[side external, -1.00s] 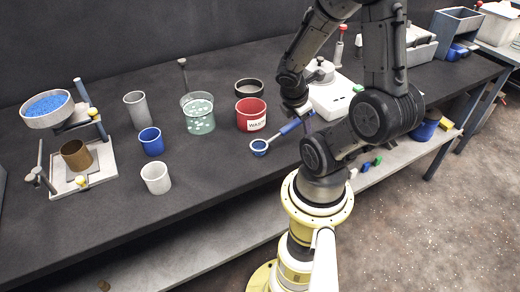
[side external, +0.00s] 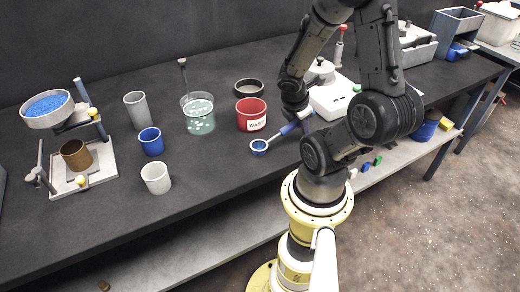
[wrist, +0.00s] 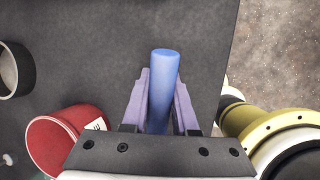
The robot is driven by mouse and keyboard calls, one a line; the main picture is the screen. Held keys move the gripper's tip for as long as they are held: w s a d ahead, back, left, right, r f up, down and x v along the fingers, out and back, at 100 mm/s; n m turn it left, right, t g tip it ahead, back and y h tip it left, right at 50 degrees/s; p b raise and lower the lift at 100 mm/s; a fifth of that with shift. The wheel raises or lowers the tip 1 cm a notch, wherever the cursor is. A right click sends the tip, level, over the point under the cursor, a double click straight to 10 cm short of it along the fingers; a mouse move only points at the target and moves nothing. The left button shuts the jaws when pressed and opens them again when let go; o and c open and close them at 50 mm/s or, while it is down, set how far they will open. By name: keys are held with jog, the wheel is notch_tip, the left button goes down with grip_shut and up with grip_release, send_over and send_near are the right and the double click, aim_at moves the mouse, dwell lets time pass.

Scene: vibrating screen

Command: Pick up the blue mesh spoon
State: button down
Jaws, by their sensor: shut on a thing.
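The blue mesh spoon (side external: 259,146) has a round blue head and a thick blue handle. In the side view its head is low at the table's front edge, in front of the red waste cup; I cannot tell whether it touches the table. My gripper (wrist: 162,80) is shut on the spoon's handle (wrist: 164,68), which lies between the two purplish fingers in the wrist view. The spoon's head is hidden in the wrist view. In the side view, the fingers (side external: 303,117) are at the handle's right end, partly hidden by my arm.
The red waste cup (side external: 251,107) and a dark ring-shaped dish (side external: 249,87) stand left of my gripper. A white scale (side external: 334,97) is behind it. A beaker (side external: 199,118), blue cup (side external: 151,142) and white cup (side external: 156,178) stand further left, beside a sieve stand (side external: 103,172).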

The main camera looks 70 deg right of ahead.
jog(key=shift+r, duration=0.2)
notch_tip(320, 180, up, 10)
jog(key=shift+f, duration=0.15)
dwell(0.7)
dwell(1.2)
